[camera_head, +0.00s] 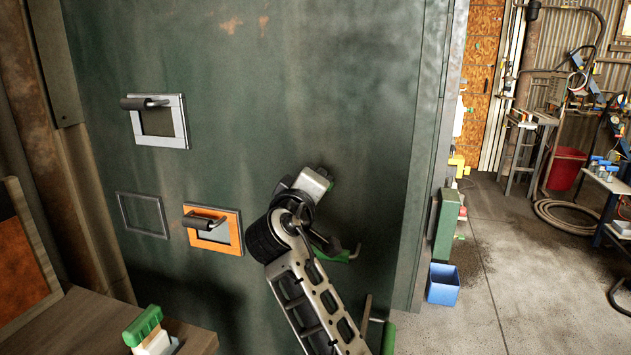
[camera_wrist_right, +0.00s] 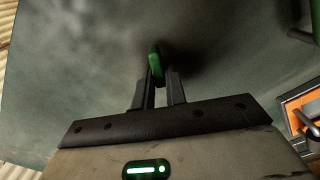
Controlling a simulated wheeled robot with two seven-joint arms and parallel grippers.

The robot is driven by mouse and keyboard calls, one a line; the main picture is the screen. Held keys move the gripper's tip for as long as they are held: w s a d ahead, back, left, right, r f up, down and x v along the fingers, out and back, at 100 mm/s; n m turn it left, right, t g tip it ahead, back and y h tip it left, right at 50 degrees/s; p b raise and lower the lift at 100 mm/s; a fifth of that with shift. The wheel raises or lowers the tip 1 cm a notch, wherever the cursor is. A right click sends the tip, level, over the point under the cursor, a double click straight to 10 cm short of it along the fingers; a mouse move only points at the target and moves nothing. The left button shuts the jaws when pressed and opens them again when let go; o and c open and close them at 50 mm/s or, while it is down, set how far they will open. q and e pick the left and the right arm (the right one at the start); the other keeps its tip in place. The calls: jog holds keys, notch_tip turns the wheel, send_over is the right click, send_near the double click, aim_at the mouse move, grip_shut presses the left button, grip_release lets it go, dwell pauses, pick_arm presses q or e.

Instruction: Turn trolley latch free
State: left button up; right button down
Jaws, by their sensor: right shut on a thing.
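A green handle, which I take to be the trolley latch (camera_head: 347,256), sticks out from the dark green metal panel, right of the orange-framed pull. In the right wrist view the green handle (camera_wrist_right: 155,63) sits between the two dark fingers of my right gripper (camera_wrist_right: 158,88), which is shut on it. In the head view my right arm rises from the bottom and partly hides the handle and gripper (camera_head: 331,243). The handle's mounting is hard to make out. My left gripper is not in view.
Left of my arm the panel carries an orange-framed pull (camera_head: 231,236), a grey-framed pull (camera_head: 172,142) and an empty frame (camera_head: 143,232). A wooden top (camera_head: 85,325) is at lower left. A blue bin (camera_head: 442,288) stands on the floor right of the panel.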

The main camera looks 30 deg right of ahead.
jog(key=n, duration=0.5)
jog(key=shift+f+n, duration=0.15)
jog(key=shift+n, duration=0.25)
dwell(0.4)
jog(key=c, duration=1.4)
grip_release()
jog(key=shift+c, duration=0.2)
jog(key=shift+a, duration=0.1)
